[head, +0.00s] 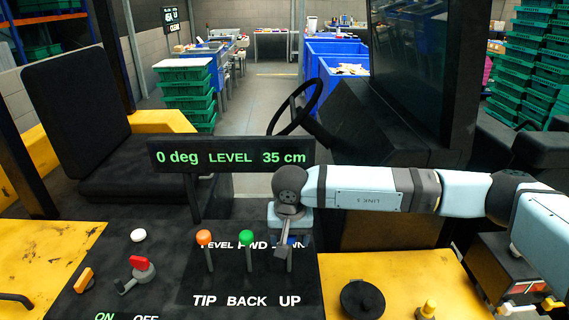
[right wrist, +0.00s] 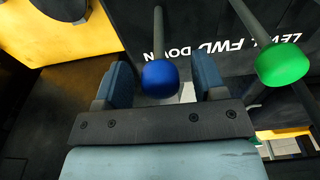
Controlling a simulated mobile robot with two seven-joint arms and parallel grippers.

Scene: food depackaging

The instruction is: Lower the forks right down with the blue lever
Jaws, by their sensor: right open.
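The blue lever (right wrist: 160,74) shows its round knob in the right wrist view, between the two fingers of my right gripper (right wrist: 163,70). The fingers are open, with a gap on each side of the knob. In the head view my right gripper (head: 284,244) is over the right end of the lever panel (head: 225,278) and hides most of the blue lever. The display (head: 231,157) reads 0 deg, LEVEL, 35 cm. The forks are not in view. My left gripper is not in view.
The green lever (head: 247,240) stands just left of the blue one, and the orange lever (head: 204,240) is further left. A red key switch (head: 140,268) and white button (head: 138,235) are at left. A steering wheel (head: 296,108) is behind the display.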

